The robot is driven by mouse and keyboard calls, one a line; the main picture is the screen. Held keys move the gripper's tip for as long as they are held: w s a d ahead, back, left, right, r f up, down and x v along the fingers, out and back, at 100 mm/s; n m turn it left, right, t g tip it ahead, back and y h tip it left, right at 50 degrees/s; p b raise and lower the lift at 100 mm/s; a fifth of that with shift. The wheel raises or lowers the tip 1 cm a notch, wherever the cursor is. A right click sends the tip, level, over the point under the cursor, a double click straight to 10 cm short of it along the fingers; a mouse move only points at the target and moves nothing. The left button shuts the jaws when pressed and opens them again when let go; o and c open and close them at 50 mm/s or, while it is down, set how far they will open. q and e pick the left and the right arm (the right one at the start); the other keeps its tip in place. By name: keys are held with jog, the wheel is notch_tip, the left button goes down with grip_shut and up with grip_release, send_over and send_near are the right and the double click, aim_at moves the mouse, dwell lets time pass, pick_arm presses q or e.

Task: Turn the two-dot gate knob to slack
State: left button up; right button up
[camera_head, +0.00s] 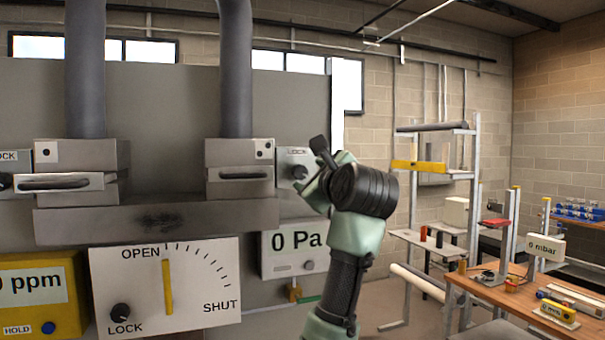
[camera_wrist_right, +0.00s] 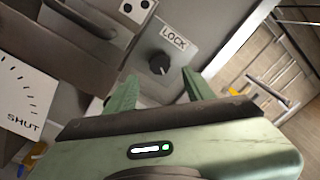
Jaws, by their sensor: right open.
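The two-dot gate (camera_head: 240,160) is the right of two grey metal gates, with a dark handle. Its dotted plate (camera_wrist_right: 137,10) shows two dots in the wrist view. Beside it, on a light panel, is its dark round knob (camera_head: 299,172), also in the wrist view (camera_wrist_right: 159,64) below the label LOCK (camera_wrist_right: 174,38). I cannot tell exactly where the knob's mark points. My right gripper (camera_head: 315,172) is open in front of the knob. In the wrist view its green fingers (camera_wrist_right: 160,82) are on either side of the knob, with no visible contact. My left gripper is not in view.
The left gate (camera_head: 80,165) has its own knob (camera_head: 5,181) at the left edge. A dial panel (camera_head: 205,270) with another LOCK knob (camera_head: 121,312) sits below. A 0 Pa meter (camera_head: 292,247) hangs below the two-dot gate's knob. A workbench (camera_head: 480,290) stands at right.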

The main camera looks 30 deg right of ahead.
aim_at(301, 174)
jog(key=p+x, duration=0.3)
jog(key=x, duration=0.3)
jog(key=shift+w+d, duration=0.15)
jog(key=shift+w, duration=0.15)
jog(key=shift+w+d+f+p, duration=0.1)
jog(key=shift+w+p, duration=0.3)
jog(key=shift+w, duration=0.05)
jog(key=shift+c, duration=0.3)
grip_shut()
